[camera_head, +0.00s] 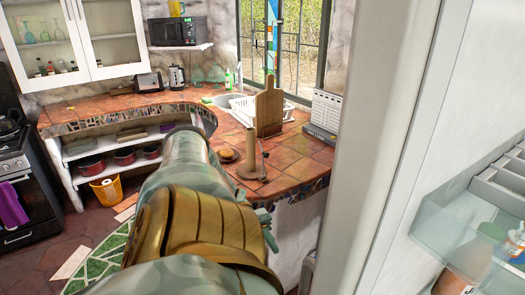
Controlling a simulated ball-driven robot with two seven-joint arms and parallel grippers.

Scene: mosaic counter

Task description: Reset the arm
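My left arm, pale green with a gold joint, comes up from the bottom of the head view and covers part of the counter's front edge. A small part of my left gripper (269,231) shows past the gold joint, beside the counter's lower edge. Most of it is hidden, and I cannot tell whether its fingers are open or shut. No held object is visible. My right gripper is not in view.
A tall white panel edge (385,130) stands close on the right, with clear shelves (470,215) holding bottles beyond it. The tiled counter (300,150) carries a paper towel holder (251,152), a wooden board (269,108) and a dish rack (243,108). A stove (30,190) stands left.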

